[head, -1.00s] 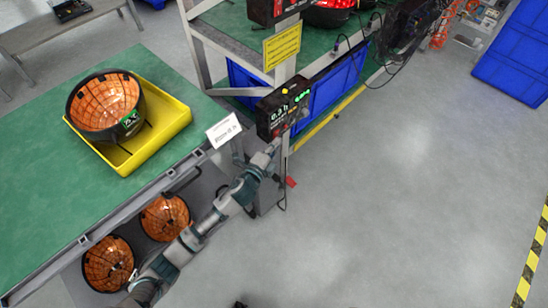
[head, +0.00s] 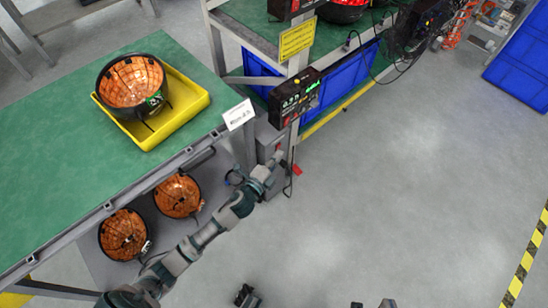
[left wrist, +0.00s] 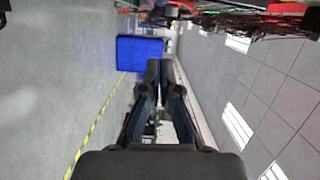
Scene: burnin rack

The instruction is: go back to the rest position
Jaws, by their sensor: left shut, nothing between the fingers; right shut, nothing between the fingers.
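My left arm comes in from the lower left of the head view, in front of the bench's side. Its left gripper (head: 277,156) points up and right, just below the small display box on the rack post. I cannot tell from this view whether it touches the post. In the left wrist view the fingers (left wrist: 160,68) come together at their tips, shut with nothing between them. I cannot make out my right gripper; only small dark parts show at the bottom edge of the head view.
A green bench (head: 60,165) holds a yellow tray (head: 190,110) with an orange-lined black bowl (head: 130,78). Two similar bowls (head: 178,195) sit below the bench top. The display box (head: 296,97) is on the rack post. Blue bins (head: 345,75) stand behind. Floor to the right is clear.

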